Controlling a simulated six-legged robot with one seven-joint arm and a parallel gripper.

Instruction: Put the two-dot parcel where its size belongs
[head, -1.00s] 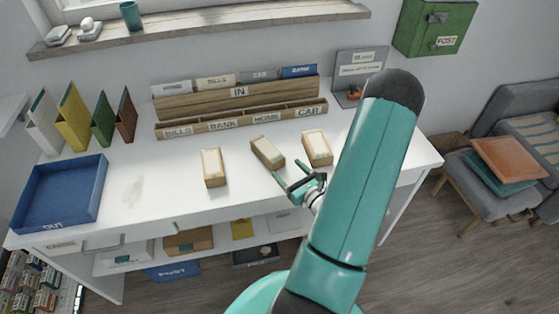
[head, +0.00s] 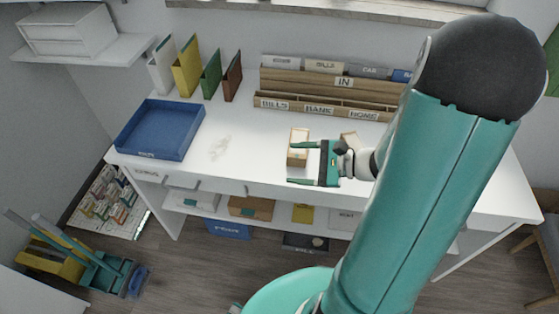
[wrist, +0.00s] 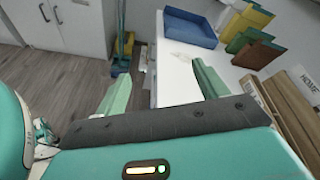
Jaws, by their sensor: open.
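A third parcel seen earlier is now hidden by my arm. No dots can be made out on any parcel, so I cannot tell which is the two-dot one. My gripper (head: 296,163) is open and empty, its fingers pointing left over the desk's front part. In the wrist view its fingers (wrist: 161,68) are spread with nothing between them.
A blue OUT tray (head: 152,157) is at the desk's left. Upright folders (head: 187,68) stand behind it. A wooden letter rack (head: 330,108) is at the back.

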